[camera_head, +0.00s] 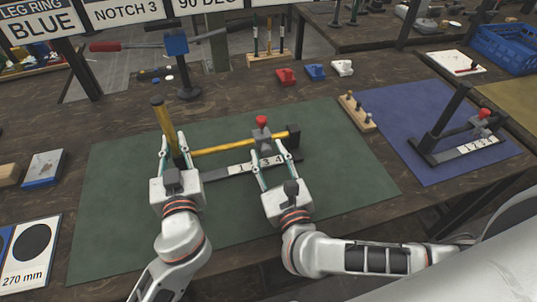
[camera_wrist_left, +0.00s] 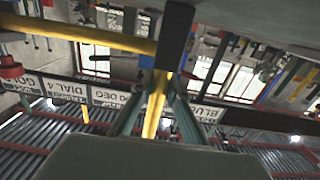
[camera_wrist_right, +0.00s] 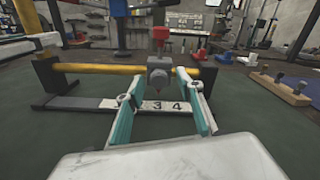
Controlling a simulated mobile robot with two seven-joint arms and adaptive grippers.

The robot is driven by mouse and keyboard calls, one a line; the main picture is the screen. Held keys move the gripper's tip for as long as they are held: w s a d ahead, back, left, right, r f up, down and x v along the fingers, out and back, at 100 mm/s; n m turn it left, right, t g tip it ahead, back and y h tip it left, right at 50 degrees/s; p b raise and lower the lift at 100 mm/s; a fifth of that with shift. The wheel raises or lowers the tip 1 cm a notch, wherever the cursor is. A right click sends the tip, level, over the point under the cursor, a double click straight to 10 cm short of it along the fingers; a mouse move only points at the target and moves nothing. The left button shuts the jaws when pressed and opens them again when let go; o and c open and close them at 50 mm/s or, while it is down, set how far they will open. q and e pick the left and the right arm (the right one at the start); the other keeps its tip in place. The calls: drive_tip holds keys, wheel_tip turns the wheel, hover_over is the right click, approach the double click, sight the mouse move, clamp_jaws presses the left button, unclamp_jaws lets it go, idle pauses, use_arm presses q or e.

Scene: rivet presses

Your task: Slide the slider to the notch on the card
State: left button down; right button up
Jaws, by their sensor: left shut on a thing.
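The rivet press on the green mat has a yellow rail (camera_head: 222,145) with a grey slider (camera_head: 262,136) topped by a red knob. The slider also shows in the right wrist view (camera_wrist_right: 159,76), over the 3–4 part of the numbered strip (camera_wrist_right: 163,106); its exact notch is unclear. A card (camera_head: 124,11) reads "NOTCH 3". My left gripper (camera_head: 177,145) is shut on the press's yellow upright post (camera_head: 163,120), which also shows between its fingers in the left wrist view (camera_wrist_left: 154,105). My right gripper (camera_head: 269,159) is open, its fingertips just before the slider on either side; contact is unclear.
A wooden block with pegs (camera_head: 357,111) stands right of the press. A second press (camera_head: 462,135) stands on a blue mat. Red, blue and white small parts (camera_head: 315,72) lie behind. A blue stand with a red-handled lever (camera_head: 176,45) rises at back left. The green mat's front is clear.

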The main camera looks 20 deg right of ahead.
drive_tip(key=s, duration=1.2)
idle(0.4)
